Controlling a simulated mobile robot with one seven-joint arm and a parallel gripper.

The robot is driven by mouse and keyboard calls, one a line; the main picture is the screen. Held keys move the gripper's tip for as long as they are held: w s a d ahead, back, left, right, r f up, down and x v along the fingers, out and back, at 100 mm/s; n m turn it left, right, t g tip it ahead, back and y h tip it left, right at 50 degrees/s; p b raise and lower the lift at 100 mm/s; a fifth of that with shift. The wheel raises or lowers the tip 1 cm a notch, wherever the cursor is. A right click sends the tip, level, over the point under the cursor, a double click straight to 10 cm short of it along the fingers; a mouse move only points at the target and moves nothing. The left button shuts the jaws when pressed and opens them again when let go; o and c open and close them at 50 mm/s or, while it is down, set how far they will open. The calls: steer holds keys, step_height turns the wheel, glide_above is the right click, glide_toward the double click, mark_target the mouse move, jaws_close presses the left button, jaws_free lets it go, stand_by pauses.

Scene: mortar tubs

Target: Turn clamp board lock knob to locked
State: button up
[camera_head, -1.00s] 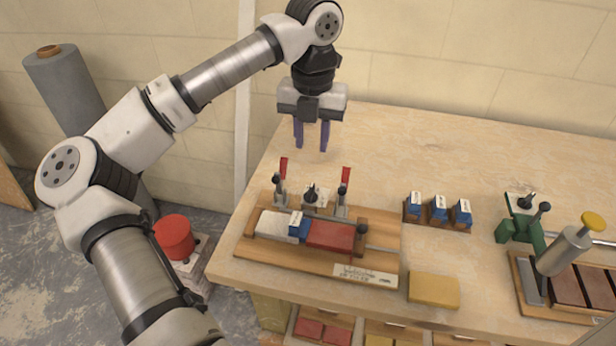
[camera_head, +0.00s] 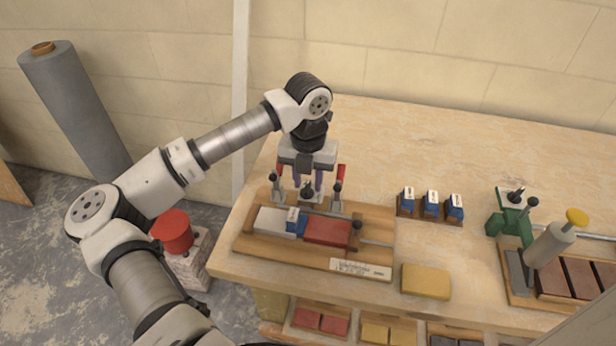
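The clamp board (camera_head: 255,246) is a wooden board at the bench's left front. It holds a pale block (camera_head: 270,222), a blue block (camera_head: 293,227) and a red block (camera_head: 327,231). Two red-handled clamps, left (camera_head: 277,187) and right (camera_head: 338,196), stand at its back. Between them is a dark lock knob (camera_head: 308,189) on a light plate. My gripper (camera_head: 308,186) points down at this knob, its purple fingers apart, one at each side of it in the picture. I cannot tell whether they touch the knob.
Several blue blocks (camera_head: 431,204) stand in a wooden holder to the right. A yellow sponge-like block (camera_head: 425,281) lies at the front edge. A green clamp (camera_head: 511,215) and a board with a grey cylinder (camera_head: 550,245) are farther right. The bench's back is clear.

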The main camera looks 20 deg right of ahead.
jaws_close()
steer(key=shift+f+b, duration=0.1)
steer(key=shift+b, duration=0.35)
steer(key=m+b, duration=0.1)
steer(key=b, duration=0.1)
steer(key=m+b, duration=0.1)
steer(key=m, duration=0.1)
steer(key=shift+d+f+b, duration=0.1)
steer(key=shift+f+b, duration=0.1)
steer(key=shift+b, duration=0.2)
steer(key=m+b, duration=0.3)
steer(key=shift+s+r+m+b, duration=0.1)
steer(key=shift+s+m+b, duration=0.1)
steer(key=shift+m+b, duration=0.1)
steer(key=m+b, duration=0.1)
steer(key=m, duration=0.1)
steer(key=m+b, duration=0.2)
steer(key=m, duration=0.1)
steer(key=shift+s+d+r, duration=0.1)
steer(key=shift+s, duration=0.1)
steer(key=m, duration=0.2)
steer(key=m+b, duration=0.1)
steer(key=m, duration=0.3)
steer(key=shift+s+r+b, duration=0.15)
steer(key=shift+s+b, duration=0.1)
steer(key=shift+b, duration=0.15)
steer(key=shift+m, duration=0.3)
